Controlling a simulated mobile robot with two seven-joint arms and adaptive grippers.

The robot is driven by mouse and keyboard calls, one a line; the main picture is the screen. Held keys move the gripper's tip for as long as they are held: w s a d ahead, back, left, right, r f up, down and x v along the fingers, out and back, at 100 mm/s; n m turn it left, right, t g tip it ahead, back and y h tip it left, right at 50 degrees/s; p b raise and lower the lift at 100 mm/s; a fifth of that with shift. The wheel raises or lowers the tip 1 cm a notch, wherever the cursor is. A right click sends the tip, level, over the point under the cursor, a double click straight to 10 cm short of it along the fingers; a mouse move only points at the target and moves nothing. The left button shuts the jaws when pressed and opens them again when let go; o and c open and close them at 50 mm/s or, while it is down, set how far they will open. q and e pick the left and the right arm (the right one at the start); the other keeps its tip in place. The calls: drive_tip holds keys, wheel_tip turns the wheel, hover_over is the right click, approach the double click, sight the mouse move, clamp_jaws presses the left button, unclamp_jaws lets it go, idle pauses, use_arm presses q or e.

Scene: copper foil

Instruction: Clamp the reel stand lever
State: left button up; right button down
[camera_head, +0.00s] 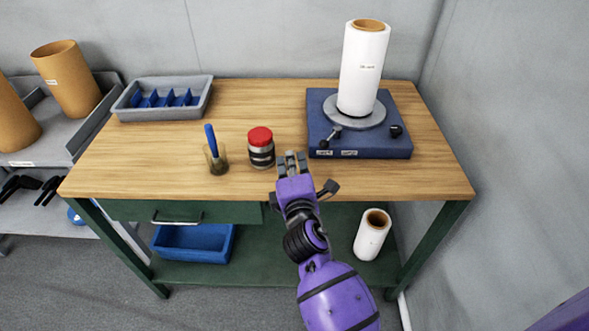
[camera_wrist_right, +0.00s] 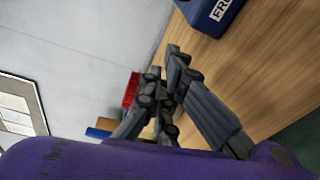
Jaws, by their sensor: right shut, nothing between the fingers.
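The reel stand has a blue base (camera_head: 360,148) at the back right of the wooden table. A white reel (camera_head: 362,75) stands upright on its grey round plate (camera_head: 354,112). The lever (camera_head: 330,139) is at the base's front left, its dark knob near the left of two white front labels. A black knob (camera_head: 396,131) is on the right. My right gripper (camera_head: 291,160) is shut and empty, left of the stand and apart from it. In the right wrist view its fingers (camera_wrist_right: 173,58) are below a corner of the blue base (camera_wrist_right: 208,12); the lever is not visible there.
A red-lidded jar (camera_head: 261,150) stands close left of my right gripper, with a cup holding a blue-handled tool (camera_head: 214,150) beyond. A grey tray (camera_head: 163,112) sits at the back left. A white roll (camera_head: 372,236) stands on the lower shelf.

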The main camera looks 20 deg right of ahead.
drive_tip(key=w, duration=0.3)
drive_tip(key=shift+w+d+f, duration=0.1)
drive_tip(key=shift+w+d, duration=0.1)
drive_tip(key=shift+d, duration=0.05)
drive_tip(key=d, duration=0.1)
drive_tip(key=s+d+r+p, duration=0.1)
drive_tip(key=shift+s+d, duration=0.15)
drive_tip(key=shift+d, duration=0.25)
drive_tip(key=shift+s+d+p, duration=0.25)
drive_tip(key=shift+d+p, duration=0.05)
drive_tip(key=shift+d, duration=0.05)
use_arm(q)
drive_tip(key=shift+w+d+r, duration=0.15)
drive_tip(key=shift+w+r, duration=0.55)
drive_tip(key=shift+r, duration=0.3)
use_arm(e)
drive_tip(key=shift+f, duration=0.15)
use_arm(q)
drive_tip(key=shift+s, duration=0.15)
drive_tip(key=shift+s, duration=0.1)
use_arm(e)
drive_tip(key=shift+s+d, duration=0.1)
drive_tip(key=shift+s, duration=0.05)
